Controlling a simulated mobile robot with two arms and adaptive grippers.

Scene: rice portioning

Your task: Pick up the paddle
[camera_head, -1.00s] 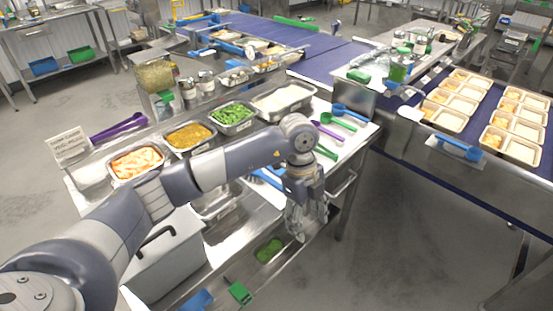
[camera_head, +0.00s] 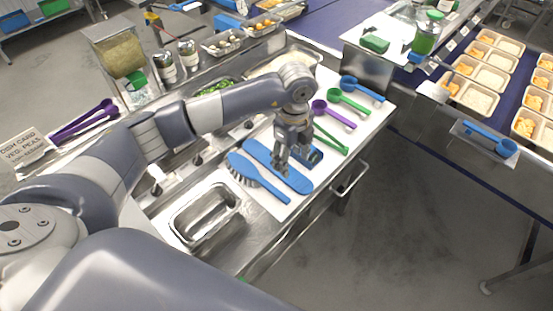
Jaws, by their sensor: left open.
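The blue flat paddle (camera_head: 299,184) lies on a white board on the steel counter, running diagonally. My left gripper (camera_head: 282,171) points down over the paddle's middle, open, its fingertips close to it and hiding part of it. I cannot tell whether they touch it. My right gripper is not in view.
A blue brush (camera_head: 243,168) lies close beside the paddle on the near side. Another blue tool (camera_head: 314,155) is just right of the gripper. Green, purple and blue scoops (camera_head: 338,117) lie further right. An empty steel pan (camera_head: 206,214) is at the front left.

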